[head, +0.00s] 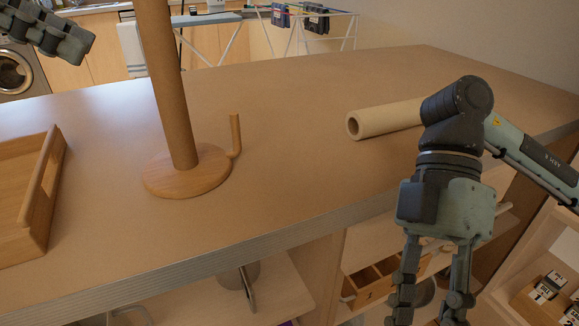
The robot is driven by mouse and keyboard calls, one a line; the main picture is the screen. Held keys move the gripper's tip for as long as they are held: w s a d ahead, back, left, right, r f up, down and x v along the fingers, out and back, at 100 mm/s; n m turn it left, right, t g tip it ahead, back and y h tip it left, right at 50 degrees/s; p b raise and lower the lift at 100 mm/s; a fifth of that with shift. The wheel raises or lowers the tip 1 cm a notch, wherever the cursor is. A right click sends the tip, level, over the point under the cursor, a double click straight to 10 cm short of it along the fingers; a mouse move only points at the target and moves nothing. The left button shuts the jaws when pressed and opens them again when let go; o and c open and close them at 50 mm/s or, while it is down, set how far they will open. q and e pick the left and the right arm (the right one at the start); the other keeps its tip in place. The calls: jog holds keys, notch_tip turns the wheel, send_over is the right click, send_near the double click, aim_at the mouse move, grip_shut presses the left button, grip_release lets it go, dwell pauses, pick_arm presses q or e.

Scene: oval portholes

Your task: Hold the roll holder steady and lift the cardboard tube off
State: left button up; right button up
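The roll holder has a round wooden base (215,178) on the counter, with a short bent side peg (236,135) at its right edge. A brown cardboard tube (172,95) stands upright over its middle, and the post inside is hidden. The tube's top is cut off by the picture's upper edge. My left gripper (78,42) is at the top left, apart from the tube; I cannot tell whether its fingers are parted. My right gripper (432,305) hangs at the lower right, in front of the counter's edge, fingers apart with nothing visible between them.
A pale hollow roll (380,120) lies on the counter behind my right arm. A wooden tray (45,195) stands at the left. The counter (300,170) is clear between holder and roll. Open shelves with a wooden drawer (375,285) are below. A drying rack (300,25) stands behind.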

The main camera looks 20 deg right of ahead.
notch_tip(320, 180, up, 7)
jog(key=w+a+n, duration=0.1)
jog(key=w+n, duration=0.1)
jog(key=n, duration=0.2)
jog(key=n+t+h, duration=0.2)
jog(key=n+t, duration=0.7)
jog(key=n, duration=1.7)
send_near(239, 157)
jog(key=a+f, duration=0.1)
jog(key=w+a+f, duration=0.1)
jog(key=f, duration=0.1)
jog(key=w+a+f, duration=0.1)
jog(key=f, duration=0.1)
jog(key=shift+w+a+f, duration=0.15)
jog(key=shift+w+f, duration=0.05)
jog(key=shift+w, duration=0.05)
jog(key=shift+c, duration=0.2)
grip_shut()
